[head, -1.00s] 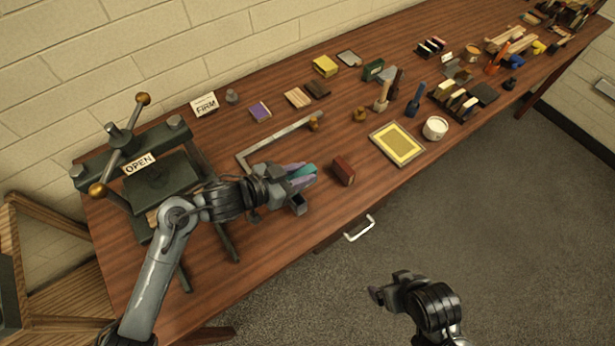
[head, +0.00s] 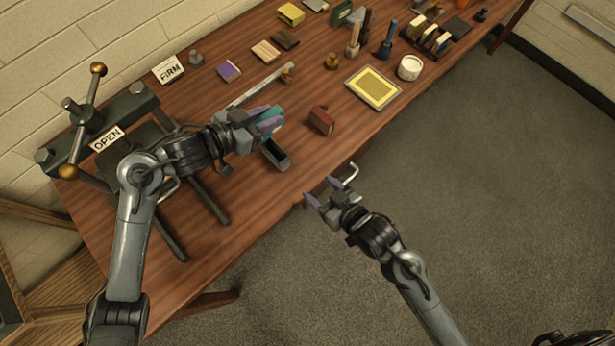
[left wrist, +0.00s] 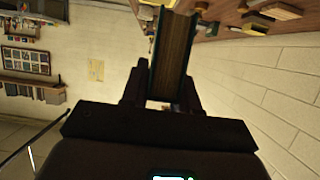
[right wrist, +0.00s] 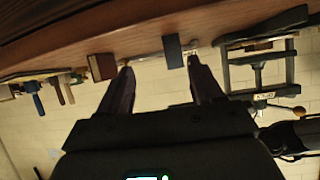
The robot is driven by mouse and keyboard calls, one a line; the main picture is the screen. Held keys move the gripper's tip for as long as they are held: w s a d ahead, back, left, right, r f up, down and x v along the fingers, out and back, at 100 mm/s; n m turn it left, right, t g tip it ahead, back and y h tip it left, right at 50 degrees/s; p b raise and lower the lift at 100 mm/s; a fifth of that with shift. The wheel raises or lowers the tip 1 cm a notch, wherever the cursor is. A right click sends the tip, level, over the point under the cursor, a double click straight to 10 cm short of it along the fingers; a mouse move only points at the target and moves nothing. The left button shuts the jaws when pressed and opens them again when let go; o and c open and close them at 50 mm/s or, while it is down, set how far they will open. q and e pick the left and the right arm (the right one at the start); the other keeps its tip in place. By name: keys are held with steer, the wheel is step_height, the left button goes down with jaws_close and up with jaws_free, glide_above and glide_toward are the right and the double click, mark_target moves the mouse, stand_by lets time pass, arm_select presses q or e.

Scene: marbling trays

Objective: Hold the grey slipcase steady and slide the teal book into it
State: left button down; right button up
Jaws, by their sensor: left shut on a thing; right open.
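The teal book (head: 271,113) is held in my left gripper (head: 264,120), which is shut on it above the table. In the left wrist view the book (left wrist: 172,58) stands between the fingers, its page edges facing the camera. The grey slipcase (head: 275,155) sits on the table just below and in front of the book, apart from it as far as I can tell. The slipcase also shows in the right wrist view (right wrist: 173,50).
A red-brown block (head: 321,120) stands right of the slipcase. A metal square (head: 262,84) lies behind. The dark press (head: 112,135) stands at left. A yellow framed screen (head: 373,87) and white tub (head: 410,67) are further right.

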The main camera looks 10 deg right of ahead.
mark_target(285, 162)
steer(key=shift+n+y, duration=0.6)
steer(key=w+a, duration=0.1)
steer(key=w+a+r, duration=0.1)
steer(key=w+a, duration=0.1)
steer(key=shift+a, duration=0.1)
steer(key=shift+w+r, duration=0.1)
steer(key=shift+w, duration=0.25)
steer(key=shift+t, duration=0.3)
steer(key=x, duration=1.1)
steer(key=shift+w+a, duration=0.1)
steer(key=shift+a, duration=0.05)
steer(key=c, duration=1.2)
